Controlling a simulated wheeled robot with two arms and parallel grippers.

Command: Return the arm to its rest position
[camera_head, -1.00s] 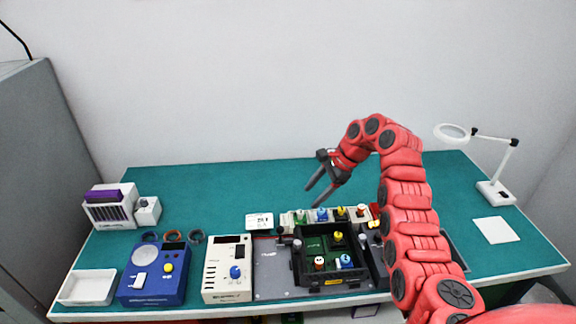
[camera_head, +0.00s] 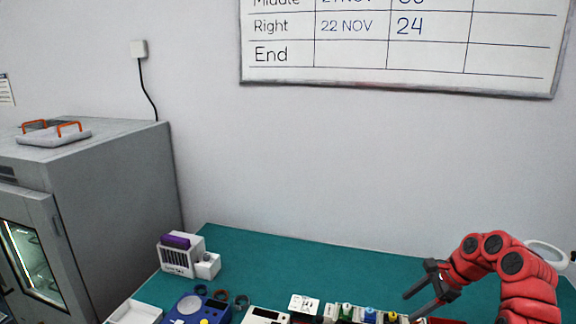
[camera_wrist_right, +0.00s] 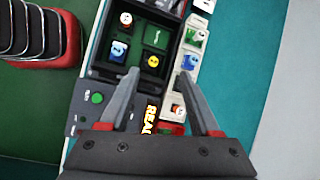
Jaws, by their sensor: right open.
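My right gripper (camera_head: 424,301) is at the lower right of the head view, on the red arm that comes in from the right. Its two dark fingers are apart with nothing between them, above the teal bench (camera_head: 275,250). In the wrist view the open gripper (camera_wrist_right: 157,95) hangs over the black tray (camera_wrist_right: 110,74), which holds several small coloured-top pieces. A light strip of pieces (camera_wrist_right: 195,45) lies beside the tray. My left gripper is not in view.
A grey cabinet (camera_head: 110,200) with an orange-handled tray (camera_head: 52,135) on top stands at the left. A white rack with a purple part (camera_head: 180,256) sits at the bench's back left. A whiteboard (camera_head: 400,60) hangs on the wall. The bench's back middle is clear.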

